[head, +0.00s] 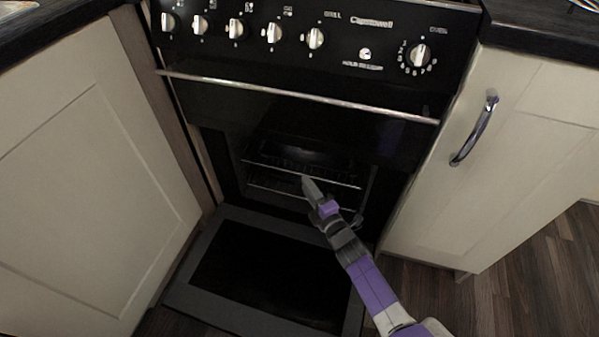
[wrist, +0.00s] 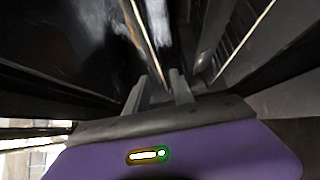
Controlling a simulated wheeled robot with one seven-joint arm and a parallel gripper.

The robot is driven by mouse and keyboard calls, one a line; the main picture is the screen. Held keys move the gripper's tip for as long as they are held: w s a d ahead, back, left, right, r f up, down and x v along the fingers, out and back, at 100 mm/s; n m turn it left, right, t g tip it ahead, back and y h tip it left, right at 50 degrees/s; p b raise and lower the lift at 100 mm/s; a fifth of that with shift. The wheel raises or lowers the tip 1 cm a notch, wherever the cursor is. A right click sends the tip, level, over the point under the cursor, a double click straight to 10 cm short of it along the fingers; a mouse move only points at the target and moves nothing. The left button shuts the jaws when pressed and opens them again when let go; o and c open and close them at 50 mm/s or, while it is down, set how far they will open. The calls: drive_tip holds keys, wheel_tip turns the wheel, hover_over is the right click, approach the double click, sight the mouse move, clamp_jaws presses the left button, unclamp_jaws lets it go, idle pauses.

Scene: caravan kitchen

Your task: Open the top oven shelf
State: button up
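The black oven has its lower door (head: 268,270) folded down flat. Inside the dark cavity, an upper wire shelf (head: 275,167) sits above a lower one (head: 268,187). Both appear pushed in. My gripper (head: 307,180) reaches in from the lower right, with its tips overlapping the upper shelf's front bar in the head view. In the wrist view, the two fingers (wrist: 161,88) stand apart with a gap between them. A thin metal bar (wrist: 143,38) runs down towards that gap. I cannot tell whether the fingers touch it.
A closed upper oven door with a long handle bar (head: 290,96) lies above the cavity, below several knobs. Cream cabinets stand at left (head: 85,190) and right (head: 495,160); the right one has a metal handle (head: 474,130). Wood floor (head: 530,280) is clear at lower right.

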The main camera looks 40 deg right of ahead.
sight(298, 173)
drive_tip(key=shift+w+d+b, duration=0.2)
drive_tip(key=shift+w+b, duration=0.5)
drive_tip(key=shift+w, duration=0.35)
drive_tip(key=shift+w+d+b, duration=0.15)
drive_tip(key=shift+w+b, duration=0.6)
drive_tip(key=shift+w, duration=0.35)
drive_tip(key=shift+w+d+b, duration=0.2)
drive_tip(key=shift+w+b, duration=0.5)
drive_tip(key=shift+w, duration=0.35)
drive_tip(key=shift+c, duration=0.4)
clamp_jaws()
